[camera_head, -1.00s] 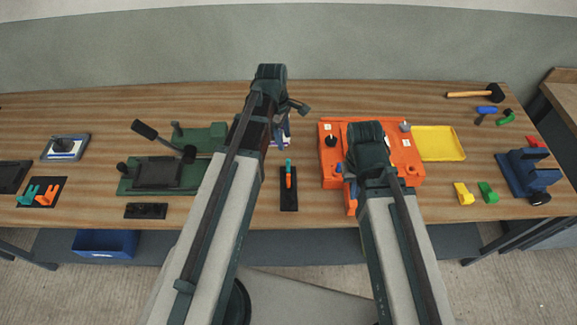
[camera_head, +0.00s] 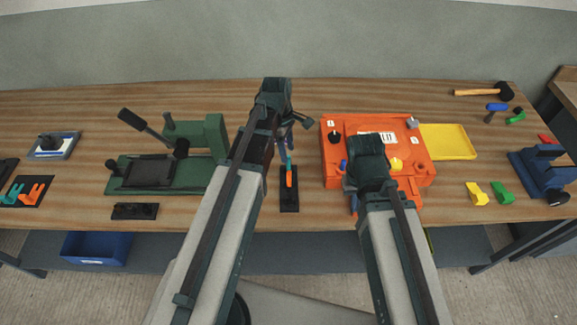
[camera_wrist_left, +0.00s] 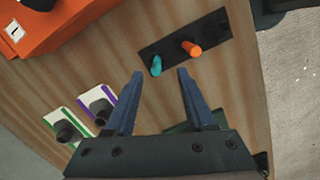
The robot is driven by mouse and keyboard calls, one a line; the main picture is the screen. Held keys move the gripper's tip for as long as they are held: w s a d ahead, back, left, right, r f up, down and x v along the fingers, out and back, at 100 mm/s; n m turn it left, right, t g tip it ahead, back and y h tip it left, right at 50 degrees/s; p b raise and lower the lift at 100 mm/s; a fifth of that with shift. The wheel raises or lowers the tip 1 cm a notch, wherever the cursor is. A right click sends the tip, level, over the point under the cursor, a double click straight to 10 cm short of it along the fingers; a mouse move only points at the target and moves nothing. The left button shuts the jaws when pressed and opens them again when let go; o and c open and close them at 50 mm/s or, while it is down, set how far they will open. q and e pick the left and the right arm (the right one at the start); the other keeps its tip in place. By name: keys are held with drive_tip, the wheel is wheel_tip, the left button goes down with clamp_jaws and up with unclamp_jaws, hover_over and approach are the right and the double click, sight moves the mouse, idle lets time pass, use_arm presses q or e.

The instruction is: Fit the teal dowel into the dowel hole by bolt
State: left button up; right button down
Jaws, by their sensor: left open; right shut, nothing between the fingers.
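The teal dowel (camera_wrist_left: 156,66) stands in a black holder (camera_wrist_left: 212,29) beside an orange dowel (camera_wrist_left: 191,48). In the head view the teal dowel (camera_head: 289,160) is partly hidden by my left gripper (camera_head: 283,150). In the left wrist view my left gripper (camera_wrist_left: 160,73) is open, its blue fingertips either side of the teal dowel's line, with nothing held. The orange mould (camera_head: 340,122) lies right of the holder; I cannot make out the dowel hole. A grey bolt-like part (camera_head: 412,123) sits at its back right. My right gripper (camera_head: 354,202) is shut and empty at the mould's front, mostly hidden by its arm.
A green fixture (camera_head: 200,175) stands left of the holder. Two small cards with black knobs, one purple-edged (camera_wrist_left: 98,98) and one green-edged (camera_wrist_left: 75,125), lie near my left gripper. A yellow tray (camera_head: 447,141) lies right of the mould. Bare wood surrounds the holder.

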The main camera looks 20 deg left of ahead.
sight(289, 156)
use_arm(q)
drive_tip(key=f+b, duration=0.2)
drive_tip(key=f, duration=0.1)
drive_tip(key=f+b, duration=0.1)
drive_tip(key=b, duration=0.1)
drive_tip(key=shift+w+d+f, duration=0.2)
drive_tip(key=shift+w+f, duration=0.1)
drive_tip(key=shift+f, duration=0.05)
use_arm(e)
wheel_tip(289, 156, down, 5)
drive_tip(key=shift+r, duration=0.15)
use_arm(q)
drive_tip(key=shift+r, duration=0.1)
use_arm(e)
drive_tip(key=shift+r, duration=0.1)
use_arm(q)
drive_tip(key=shift+c, duration=0.3)
clamp_jaws()
